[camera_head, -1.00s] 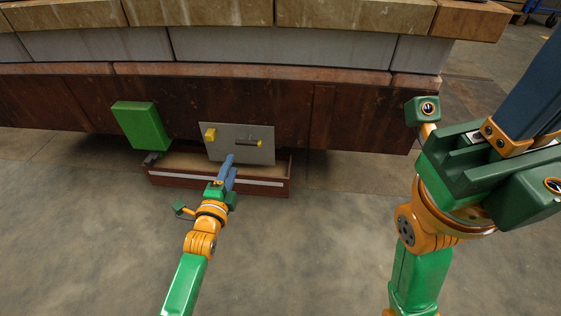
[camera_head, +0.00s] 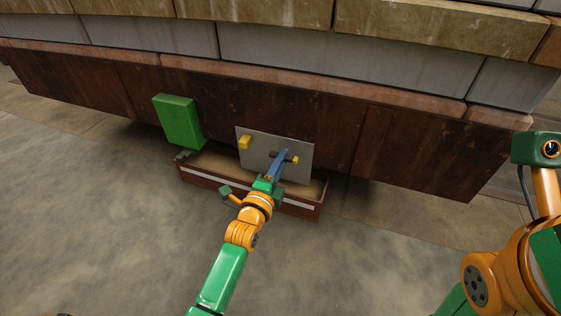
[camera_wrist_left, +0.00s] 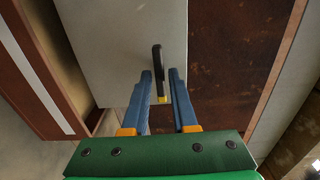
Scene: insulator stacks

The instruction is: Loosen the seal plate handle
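The grey seal plate (camera_head: 302,172) stands upright against the dark brown wall, above an open drawer-like tray. It bears a yellow block (camera_head: 245,142) and a dark handle with a yellow end (camera_head: 295,160). In the left wrist view the plate (camera_wrist_left: 110,40) fills the upper left, and the black handle (camera_wrist_left: 157,60) stands between the blue fingertips. My left gripper (camera_head: 283,153) is at the handle. In the left wrist view its fingers (camera_wrist_left: 160,72) are apart, one on each side of the handle, with gaps visible. My right arm shows at the right edge; its gripper is not visible.
The brown tray (camera_head: 305,212) with a pale stripe sits below the plate. A green box (camera_head: 178,122) is just left of it. The brown wall (camera_head: 330,125) with stone blocks above runs across the back. The concrete floor (camera_head: 100,220) in front is clear.

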